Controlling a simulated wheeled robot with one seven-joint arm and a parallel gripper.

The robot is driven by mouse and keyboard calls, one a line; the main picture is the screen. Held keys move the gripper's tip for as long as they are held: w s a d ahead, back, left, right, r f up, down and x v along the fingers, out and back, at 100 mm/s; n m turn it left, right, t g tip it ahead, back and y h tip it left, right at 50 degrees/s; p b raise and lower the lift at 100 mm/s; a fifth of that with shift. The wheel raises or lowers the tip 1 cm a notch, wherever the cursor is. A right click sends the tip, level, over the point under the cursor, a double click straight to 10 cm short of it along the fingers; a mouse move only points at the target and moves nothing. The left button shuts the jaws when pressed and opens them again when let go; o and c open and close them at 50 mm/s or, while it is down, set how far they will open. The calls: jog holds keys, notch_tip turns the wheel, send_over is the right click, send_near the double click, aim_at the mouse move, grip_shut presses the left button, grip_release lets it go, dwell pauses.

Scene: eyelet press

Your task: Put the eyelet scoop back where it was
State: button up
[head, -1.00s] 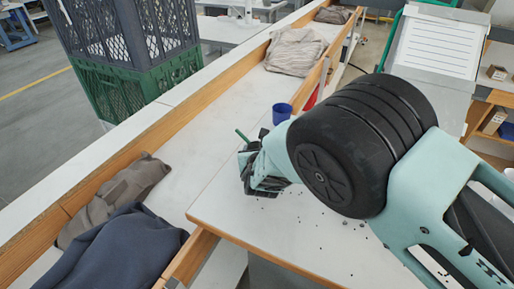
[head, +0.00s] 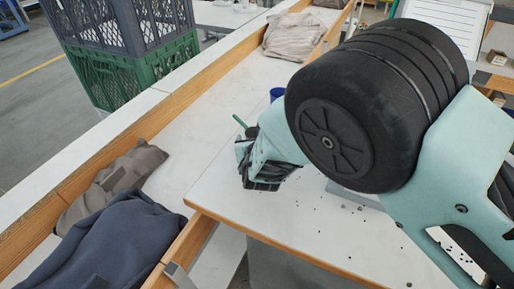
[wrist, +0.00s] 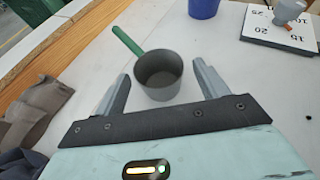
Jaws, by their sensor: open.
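The eyelet scoop (wrist: 158,80) is a grey round cup with a green handle that points up and left in the wrist view. It looks upright and empty on the white tabletop. My gripper (wrist: 161,70) is open, its two fingers on either side of the cup with a small gap showing on each side. Whether the fingers are level with the cup or above it is hard to tell. In the head view my gripper (head: 250,168) is low over the table, and only the scoop's green handle (head: 240,121) shows past it; the cup is hidden.
A blue cup (wrist: 203,8) stands beyond the scoop, beside a numbered white board (wrist: 258,28) with a grey object on it. Small dark eyelets (head: 350,207) lie scattered on the table. Dark cloths (head: 115,240) lie beyond the wooden ledge at left.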

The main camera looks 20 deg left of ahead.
jog(key=b+v, duration=0.1)
jog(key=v, duration=0.7)
jog(key=shift+s+d, duration=0.1)
